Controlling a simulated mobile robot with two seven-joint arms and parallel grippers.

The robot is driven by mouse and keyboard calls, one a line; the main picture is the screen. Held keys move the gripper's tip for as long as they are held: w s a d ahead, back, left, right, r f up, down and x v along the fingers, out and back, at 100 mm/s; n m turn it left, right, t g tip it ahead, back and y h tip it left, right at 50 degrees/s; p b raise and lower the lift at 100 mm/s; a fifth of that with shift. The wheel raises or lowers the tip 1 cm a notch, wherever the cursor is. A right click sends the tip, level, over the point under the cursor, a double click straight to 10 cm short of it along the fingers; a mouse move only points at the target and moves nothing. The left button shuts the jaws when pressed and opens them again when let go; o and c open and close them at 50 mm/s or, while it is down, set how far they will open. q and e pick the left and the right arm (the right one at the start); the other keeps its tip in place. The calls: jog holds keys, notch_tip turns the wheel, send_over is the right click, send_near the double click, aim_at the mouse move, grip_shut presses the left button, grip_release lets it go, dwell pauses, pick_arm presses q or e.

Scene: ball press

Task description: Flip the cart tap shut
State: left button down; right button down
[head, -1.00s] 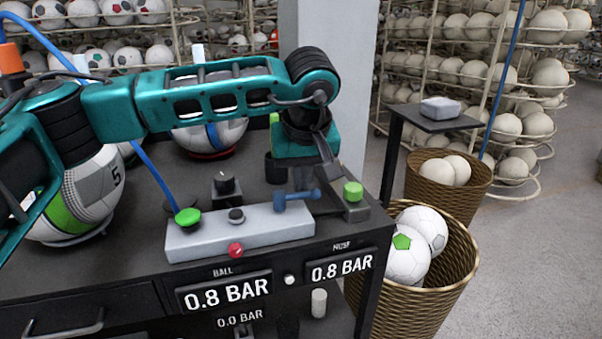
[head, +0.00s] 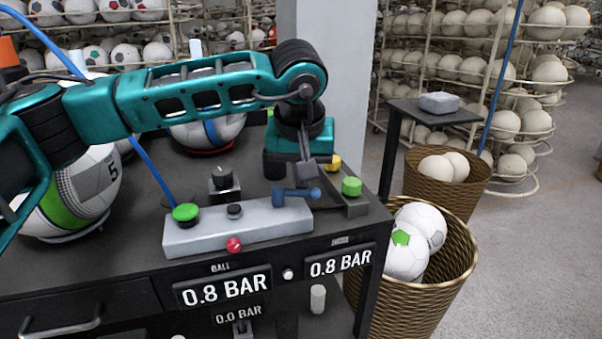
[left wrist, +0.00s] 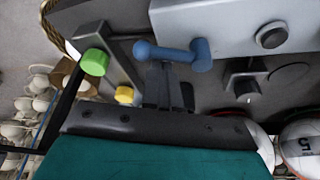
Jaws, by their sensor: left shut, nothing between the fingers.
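The blue tap (head: 292,195) sits at the right end of a grey valve block (head: 190,238) on the dark cart top. Its lever lies sideways with the rounded end to the right in the head view. The tap also shows in the left wrist view (left wrist: 178,54), with the lever pointing left. My left gripper (head: 307,174) is shut and empty, pointing down right behind the lever. In the left wrist view its fingertips (left wrist: 162,72) are close below the lever; I cannot tell whether they touch it. My right gripper is not in view.
A green button (head: 186,212), a red knob (head: 234,245) and a black knob (head: 235,210) are on the block. Balls stand behind and left. A wicker basket (head: 440,275) is beyond the cart's right edge.

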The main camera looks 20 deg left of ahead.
pick_arm(q)
jog(key=m, duration=0.1)
jog(key=s+m+h, duration=0.1)
jog(key=m, duration=0.1)
jog(key=m+b, duration=0.1)
jog(key=shift+s+d+f+m+h, duration=0.15)
jog(key=shift+s+d+m+h, duration=0.1)
jog(key=shift+s+m+h, duration=0.1)
jog(key=shift+s+b, duration=0.5)
jog(key=shift+b, duration=0.1)
jog(key=shift+s+a+m+h+b, duration=0.1)
jog(key=shift+s+m+h+b, duration=0.15)
jog(key=shift+s+m+b, duration=0.35)
jog(key=shift+w, duration=0.1)
jog(key=shift+w+a, duration=0.1)
jog(key=shift+a, duration=0.05)
jog(key=shift+w+a+p, duration=0.3)
jog(key=shift+w+a, duration=0.15)
jog(key=shift+w, duration=0.05)
jog(key=shift+r, duration=0.2)
jog(key=v, duration=1.3)
